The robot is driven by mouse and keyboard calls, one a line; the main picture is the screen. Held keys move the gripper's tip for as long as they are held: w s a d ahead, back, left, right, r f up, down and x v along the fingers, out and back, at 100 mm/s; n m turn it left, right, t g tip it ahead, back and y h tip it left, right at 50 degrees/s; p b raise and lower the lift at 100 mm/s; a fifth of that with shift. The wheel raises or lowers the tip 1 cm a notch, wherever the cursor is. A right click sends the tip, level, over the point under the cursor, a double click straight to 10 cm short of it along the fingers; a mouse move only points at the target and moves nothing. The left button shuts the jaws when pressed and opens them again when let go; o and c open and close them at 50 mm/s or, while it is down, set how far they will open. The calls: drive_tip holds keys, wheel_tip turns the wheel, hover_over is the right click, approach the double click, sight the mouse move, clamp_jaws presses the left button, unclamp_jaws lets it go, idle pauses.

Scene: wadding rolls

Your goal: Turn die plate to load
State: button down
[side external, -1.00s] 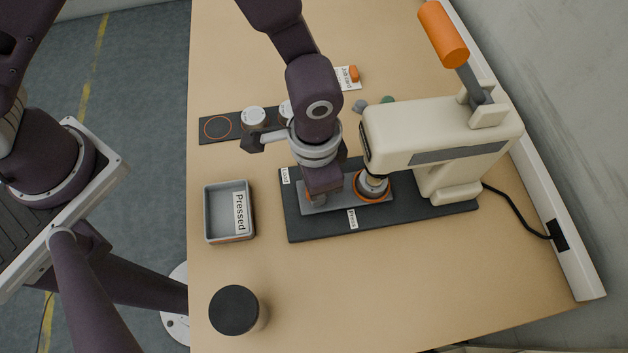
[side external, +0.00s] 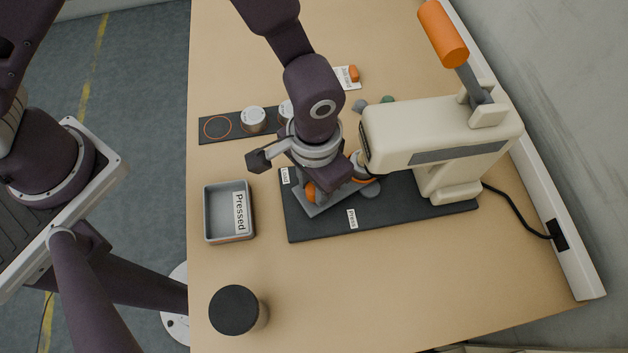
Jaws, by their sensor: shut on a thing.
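The grey die plate (side external: 325,205) lies at an angle on the dark base of the press (side external: 400,214). Its far end, with an orange ring (side external: 365,180) and a pale metal piece, is beside the press head, away from the grey round spot (side external: 370,193) near the "Press" label. My gripper (side external: 318,190) is down at the plate's near end, by the "Load" label (side external: 286,176). It is shut on an orange knob (side external: 310,193) there. My wrist hides part of the plate and of the grip.
The cream press (side external: 440,135) with its orange-handled lever (side external: 443,34) raised stands right of my gripper. A grey "Pressed" tray (side external: 229,236) is at left. A dark strip (side external: 245,127) holds white-topped rolls behind. A dark-lidded pot (side external: 235,310) stands in front; the front right table is clear.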

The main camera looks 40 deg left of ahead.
drive_tip(key=shift+d+n, duration=0.1)
drive_tip(key=shift+n, duration=6.8)
drive_tip(key=c, duration=1.1)
unclamp_jaws()
wheel_tip(320, 180, up, 7)
